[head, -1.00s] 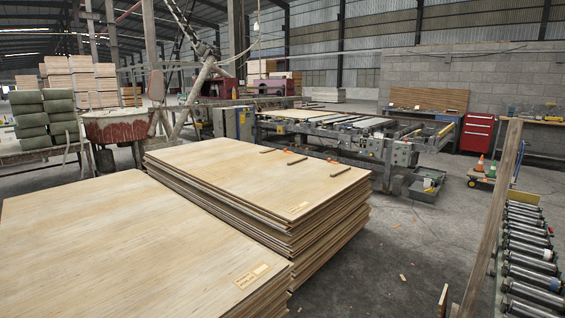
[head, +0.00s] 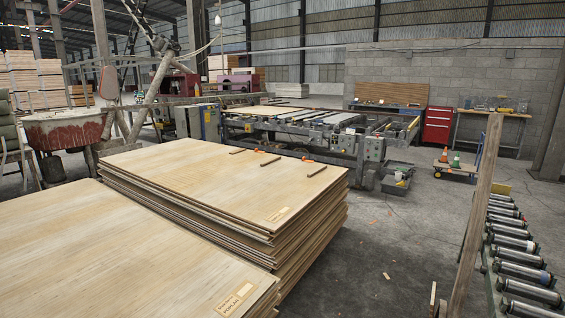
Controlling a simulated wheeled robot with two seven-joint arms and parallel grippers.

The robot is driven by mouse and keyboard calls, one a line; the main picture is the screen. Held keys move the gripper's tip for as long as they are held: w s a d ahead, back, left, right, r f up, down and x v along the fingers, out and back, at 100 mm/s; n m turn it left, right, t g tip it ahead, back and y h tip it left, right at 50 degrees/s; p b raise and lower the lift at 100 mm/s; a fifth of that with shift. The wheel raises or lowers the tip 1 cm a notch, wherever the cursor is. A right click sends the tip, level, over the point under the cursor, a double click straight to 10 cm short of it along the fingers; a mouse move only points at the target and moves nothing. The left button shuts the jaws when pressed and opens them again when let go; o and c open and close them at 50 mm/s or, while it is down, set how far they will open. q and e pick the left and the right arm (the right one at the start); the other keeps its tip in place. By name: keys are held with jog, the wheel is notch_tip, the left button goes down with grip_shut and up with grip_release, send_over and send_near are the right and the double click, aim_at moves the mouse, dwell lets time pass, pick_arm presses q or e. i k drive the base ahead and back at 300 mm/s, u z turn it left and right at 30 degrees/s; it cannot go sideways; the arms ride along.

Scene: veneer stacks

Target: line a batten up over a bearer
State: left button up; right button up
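Three short dark wooden strips, which look like battens, lie apart on top of the farther veneer stack (head: 190,170). One is the left strip (head: 237,151), one the middle strip (head: 270,162), one the right strip (head: 317,171) near the stack's right edge. Small orange pieces (head: 307,160) lie near them. I cannot make out a bearer for certain; the sheet edges hide whatever is under the stacks. A nearer veneer stack (head: 110,235) with a label reading POPLAR fills the lower left. Neither of my grippers shows.
A leaning timber post (head: 475,220) and a roller conveyor (head: 520,255) stand at the right. Behind are a machine line (head: 300,130), a red cabinet (head: 437,125) and a cart with cones (head: 450,165). The grey floor (head: 400,230) between stacks and post is mostly clear.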

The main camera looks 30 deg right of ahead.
aim_at(273, 160)
jog(key=z, duration=0.75)
jog(key=i, duration=0.45)
jog(key=z, duration=1.05)
jog(key=i, duration=4.45)
jog(key=u, duration=1.55)
